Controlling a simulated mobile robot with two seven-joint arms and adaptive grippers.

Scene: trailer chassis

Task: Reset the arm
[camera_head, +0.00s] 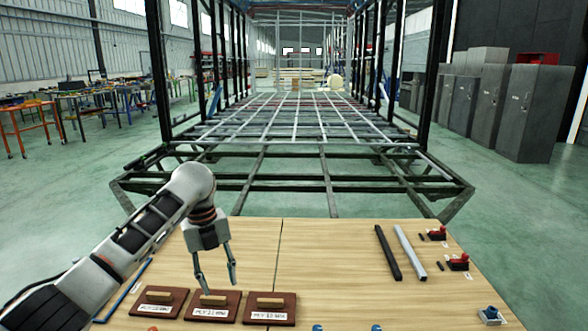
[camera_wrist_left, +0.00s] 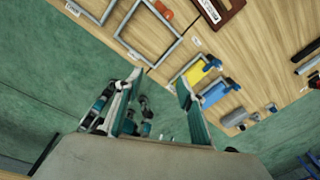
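My left arm reaches in from the left over the wooden table (camera_head: 330,290). My left gripper (camera_head: 217,287) points down with its two fingers apart, above or just behind the middle one of three brown wooden boards (camera_head: 213,306). In the left wrist view the fingers of my left gripper (camera_wrist_left: 160,78) are also spread, with nothing seen between them. I cannot tell its exact height above the boards. My right arm and right gripper are not in view.
A black bar (camera_head: 388,254) and a grey bar (camera_head: 410,253) lie on the table's right half. Red tools (camera_head: 458,262) and a blue part (camera_head: 491,314) are further right. The trailer chassis (camera_head: 300,165) stands beyond the table. The table's middle is clear.

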